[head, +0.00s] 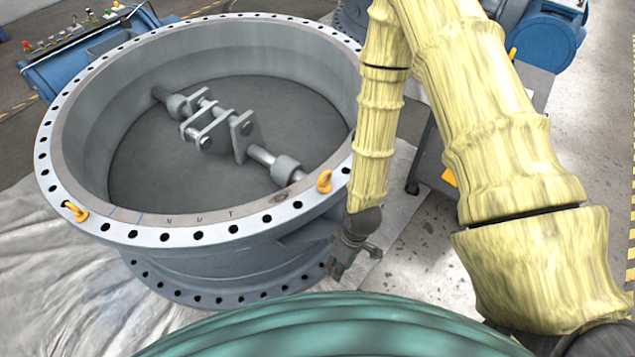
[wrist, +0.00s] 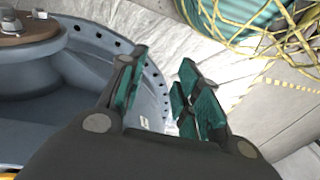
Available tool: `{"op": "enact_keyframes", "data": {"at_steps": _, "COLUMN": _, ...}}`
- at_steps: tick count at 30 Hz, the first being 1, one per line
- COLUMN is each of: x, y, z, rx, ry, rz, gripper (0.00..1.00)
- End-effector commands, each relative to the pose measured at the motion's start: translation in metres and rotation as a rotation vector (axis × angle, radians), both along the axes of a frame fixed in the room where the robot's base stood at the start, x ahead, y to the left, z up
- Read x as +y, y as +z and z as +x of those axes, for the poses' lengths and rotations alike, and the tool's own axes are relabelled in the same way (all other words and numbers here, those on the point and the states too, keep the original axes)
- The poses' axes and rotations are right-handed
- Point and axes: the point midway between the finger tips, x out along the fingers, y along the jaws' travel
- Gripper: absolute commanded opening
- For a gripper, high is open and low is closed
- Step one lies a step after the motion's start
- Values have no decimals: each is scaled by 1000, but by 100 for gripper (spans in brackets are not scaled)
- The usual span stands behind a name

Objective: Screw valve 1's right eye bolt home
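The grey valve body (head: 215,262) stands in the head view with its pale, drilled top flange (head: 164,237) facing up. The right orange eye bolt (head: 324,181) stands on the flange's right front edge, just left of my forearm. Whether a gap remains under it is too small to tell. The left eye bolt (head: 76,212) is on the left front edge. My gripper (head: 350,262) hangs outside the valve, below and right of the right eye bolt, apart from it. In the wrist view my gripper (wrist: 163,62) is open and empty, with the drilled lower flange (wrist: 100,42) beyond its left finger.
A disc shaft with brackets (head: 210,120) spans the bore. A blue machine (head: 85,60) stands behind left and a grey cart (head: 430,150) behind my arm. Pale sheeting (head: 50,290) covers the floor around the valve. Yellow rope (wrist: 265,40) lies at upper right in the wrist view.

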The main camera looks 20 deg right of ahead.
Motion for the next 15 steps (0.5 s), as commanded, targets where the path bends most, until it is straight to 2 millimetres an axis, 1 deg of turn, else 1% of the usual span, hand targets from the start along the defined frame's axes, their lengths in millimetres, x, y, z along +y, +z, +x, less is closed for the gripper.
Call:
{"op": "enact_keyframes", "data": {"at_steps": 1, "x": 6, "y": 5, "z": 26, "rx": -27, "ry": 110, "rz": 21, "gripper": 33}}
{"op": "enact_keyframes", "data": {"at_steps": 5, "x": 15, "y": 33, "z": 78, "rx": -82, "ry": 429, "rz": 50, "gripper": 33}}
{"op": "enact_keyframes", "data": {"at_steps": 6, "x": 16, "y": 43, "z": 94, "rx": -100, "ry": 528, "rz": 51, "gripper": 33}}
{"op": "enact_keyframes", "data": {"at_steps": 8, "x": 16, "y": 59, "z": 117, "rx": -126, "ry": 674, "rz": 46, "gripper": 33}}
{"op": "enact_keyframes", "data": {"at_steps": 9, "x": 14, "y": 71, "z": 132, "rx": -143, "ry": 771, "rz": 39, "gripper": 33}}
{"op": "enact_keyframes", "data": {"at_steps": 12, "x": 9, "y": 102, "z": 168, "rx": -176, "ry": 994, "rz": 6, "gripper": 33}}
{"op": "enact_keyframes", "data": {"at_steps": 15, "x": 1, "y": 130, "z": 195, "rx": -194, "ry": 1173, "rz": -36, "gripper": 33}}
